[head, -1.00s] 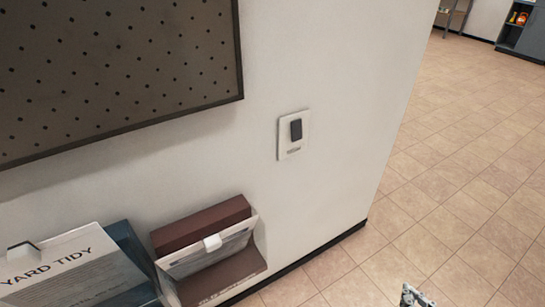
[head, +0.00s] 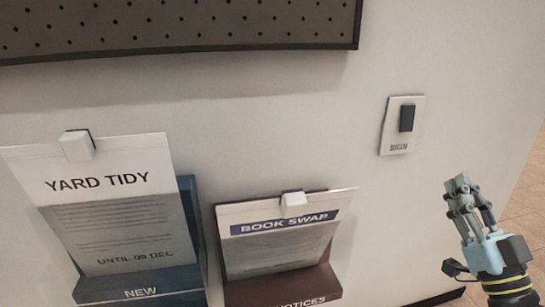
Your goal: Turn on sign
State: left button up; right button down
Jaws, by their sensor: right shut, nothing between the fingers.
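The sign switch is a white wall plate (head: 402,140) labelled "SIGN" with a dark rocker (head: 407,118), on the pale wall right of the middle in the head view. My right gripper (head: 460,188) is at the lower right of the head view, its fingers pointing up and slightly left. It is shut and empty, below and to the right of the switch plate and apart from it. My left gripper is not in view.
A dark perforated board (head: 180,22) hangs above. A blue holder (head: 150,284) with a "YARD TIDY" sheet (head: 105,210) and a brown holder (head: 300,284) with a "BOOK SWAP" sheet (head: 280,240) stand out from the wall. Tiled floor (head: 532,185) shows at right.

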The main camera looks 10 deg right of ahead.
jog(key=shift+w+r, duration=0.1)
jog(key=shift+r, duration=0.05)
jog(key=b, duration=0.1)
send_near(412, 112)
notch_tip(412, 112, up, 3)
jog(key=w+b, duration=0.2)
jog(key=w, duration=0.1)
jog(key=shift+w+a, duration=0.2)
jog(key=shift+w, duration=0.1)
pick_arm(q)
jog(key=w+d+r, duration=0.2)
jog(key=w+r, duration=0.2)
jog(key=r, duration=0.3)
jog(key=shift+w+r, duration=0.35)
pick_arm(e)
jog(key=shift+w+r, duration=0.1)
jog(key=shift+w, duration=0.05)
